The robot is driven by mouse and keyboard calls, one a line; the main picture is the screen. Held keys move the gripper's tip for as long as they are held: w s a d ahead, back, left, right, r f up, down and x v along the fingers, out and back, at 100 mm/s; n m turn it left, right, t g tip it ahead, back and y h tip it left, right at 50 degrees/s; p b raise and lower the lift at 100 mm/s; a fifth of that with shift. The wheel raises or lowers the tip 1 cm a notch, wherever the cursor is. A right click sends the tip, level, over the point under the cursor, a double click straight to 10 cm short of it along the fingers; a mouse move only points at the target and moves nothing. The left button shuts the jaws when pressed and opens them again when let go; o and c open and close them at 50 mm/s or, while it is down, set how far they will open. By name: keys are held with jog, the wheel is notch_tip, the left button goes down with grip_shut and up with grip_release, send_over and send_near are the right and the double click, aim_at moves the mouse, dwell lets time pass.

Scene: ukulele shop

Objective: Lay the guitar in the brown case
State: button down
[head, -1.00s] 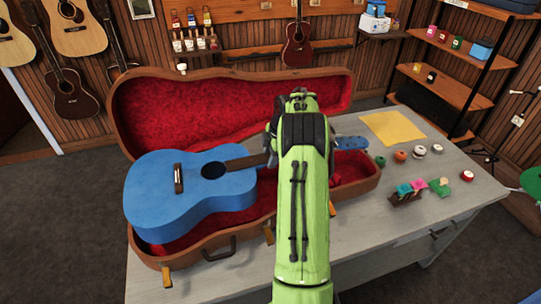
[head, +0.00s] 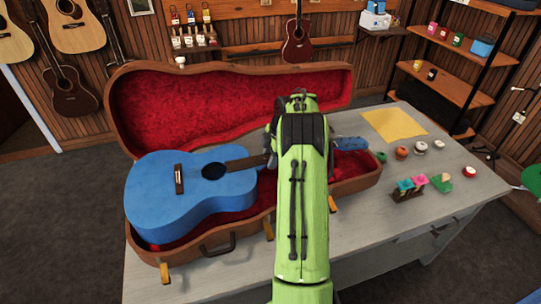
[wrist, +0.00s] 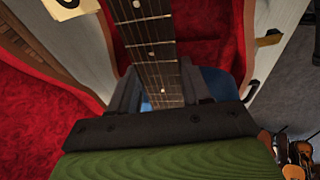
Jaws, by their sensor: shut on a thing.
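The blue guitar (head: 190,205) lies face up over the lower half of the open brown case (head: 215,240), its body at the left end and its neck running right. Its blue headstock (head: 350,143) shows to the right of my arm. I cannot tell whether the body rests fully on the red lining. In the wrist view, the fretted neck (wrist: 152,50) passes between the two fingers of my gripper (wrist: 155,92), which is shut on it. In the head view my green arm hides the gripper and the middle of the neck. Red lining (wrist: 50,100) shows beside the neck.
The case lies on a grey table (head: 450,190), its lid standing open at the back. A yellow sheet (head: 393,124), several small round items and a small rack with coloured pieces (head: 408,190) are at the table's right.

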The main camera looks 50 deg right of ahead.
notch_tip(320, 180, down, 7)
jog(key=b, duration=0.5)
dwell(0.8)
jog(key=shift+d, duration=0.1)
jog(key=c, duration=0.8)
grip_release()
jog(key=o, duration=0.4)
jog(key=shift+c, duration=0.2)
jog(key=shift+s, duration=0.15)
jog(key=p+v, duration=0.3)
jog(key=v, duration=1.2)
jog(key=shift+r, duration=0.35)
